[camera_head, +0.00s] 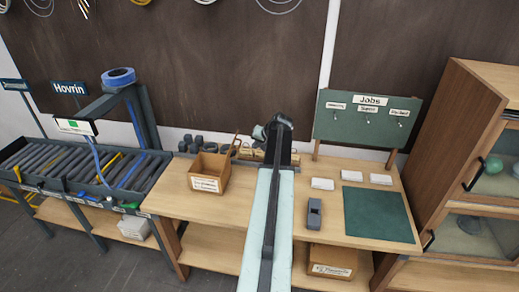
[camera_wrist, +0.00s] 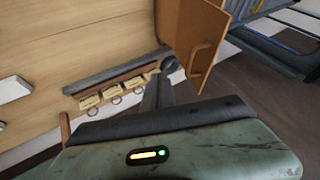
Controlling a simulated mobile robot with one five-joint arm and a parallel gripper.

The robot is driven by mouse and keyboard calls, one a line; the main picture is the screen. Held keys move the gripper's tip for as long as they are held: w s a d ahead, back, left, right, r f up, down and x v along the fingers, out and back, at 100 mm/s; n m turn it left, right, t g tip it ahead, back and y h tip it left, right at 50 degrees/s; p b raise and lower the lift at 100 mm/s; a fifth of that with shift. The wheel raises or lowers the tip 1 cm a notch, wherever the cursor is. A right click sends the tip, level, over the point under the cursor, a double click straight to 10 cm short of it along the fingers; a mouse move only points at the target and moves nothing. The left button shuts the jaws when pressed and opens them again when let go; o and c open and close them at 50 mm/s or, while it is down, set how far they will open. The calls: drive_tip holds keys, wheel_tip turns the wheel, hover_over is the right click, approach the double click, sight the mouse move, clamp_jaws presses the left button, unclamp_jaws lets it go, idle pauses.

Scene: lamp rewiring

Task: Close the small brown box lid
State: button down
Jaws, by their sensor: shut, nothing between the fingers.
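The small brown box (camera_head: 208,174) stands on the workbench left of my arm, with a white label on its front. Its top is open and I can see into it. A thin brown panel stands upright at its right side, which looks like the raised lid (camera_head: 229,153). In the wrist view a brown panel with a curved handle (camera_wrist: 196,42) stands just beyond and right of my fingers; it appears to be this lid. My gripper (camera_wrist: 164,78) is shut and empty. Whether it touches the panel I cannot tell. In the head view my arm hides the fingertips.
Wooden tags with rings (camera_wrist: 103,96) lie beside a dark bar near my fingers. White cards (camera_head: 322,184), a dark block (camera_head: 314,213) and a green mat (camera_head: 378,214) lie right of my arm. A Jobs board (camera_head: 366,119) stands behind them. A roller conveyor (camera_head: 78,168) is at left.

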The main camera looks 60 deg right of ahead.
drive_tip(key=w, duration=0.1)
drive_tip(key=w+f, duration=0.1)
drive_tip(key=w, duration=0.3)
drive_tip(key=shift+w+a+f, duration=0.15)
drive_tip(key=shift+a, duration=0.15)
